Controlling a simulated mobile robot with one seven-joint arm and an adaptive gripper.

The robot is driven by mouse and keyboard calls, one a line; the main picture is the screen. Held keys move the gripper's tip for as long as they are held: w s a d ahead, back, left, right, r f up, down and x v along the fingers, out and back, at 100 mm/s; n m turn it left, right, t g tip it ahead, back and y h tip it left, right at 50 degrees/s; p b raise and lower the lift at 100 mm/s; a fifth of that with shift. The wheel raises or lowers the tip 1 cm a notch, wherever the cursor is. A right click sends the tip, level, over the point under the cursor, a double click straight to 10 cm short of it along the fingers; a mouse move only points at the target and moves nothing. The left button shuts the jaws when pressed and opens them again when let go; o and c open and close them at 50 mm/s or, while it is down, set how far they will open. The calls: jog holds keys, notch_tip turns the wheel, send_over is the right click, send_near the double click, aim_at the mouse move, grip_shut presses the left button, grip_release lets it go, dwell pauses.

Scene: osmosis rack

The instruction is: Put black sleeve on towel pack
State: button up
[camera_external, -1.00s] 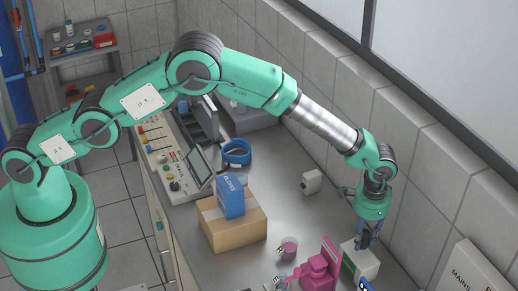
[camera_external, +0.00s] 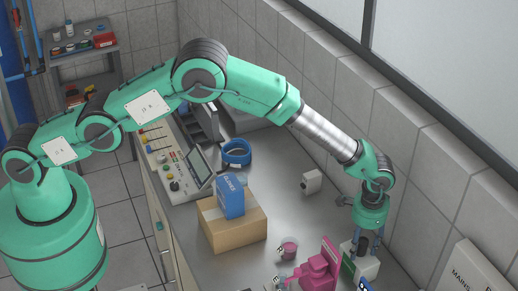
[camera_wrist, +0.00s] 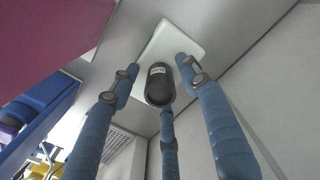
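The black sleeve (camera_wrist: 159,84), a short dark cylinder with a small white label, sits between the spread fingers of my gripper (camera_wrist: 160,80) in the wrist view. Gaps show between it and the left and right fingers; the third finger reaches close to its near end. Behind it is the white face of the towel pack (camera_wrist: 178,36). In the external view the towel pack (camera_external: 372,266), white with a green side, stands on the bench with my gripper (camera_external: 362,246) right over it. There the sleeve is hard to make out among the fingers. Whether it touches the pack I cannot tell.
A magenta device (camera_external: 318,272) stands close left of the pack, with a small pink-topped cup (camera_external: 288,250) beyond. The tiled wall (camera_external: 425,200) is close on the right. A cardboard box (camera_external: 232,228) bears a blue box (camera_external: 230,196). Bench is clear around a small white object (camera_external: 311,181).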

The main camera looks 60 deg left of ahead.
aim_at(363, 241)
notch_tip(363, 241, up, 12)
jog(key=shift+b, duration=0.4)
jog(key=shift+r, duration=0.15)
dwell(0.4)
dwell(0.6)
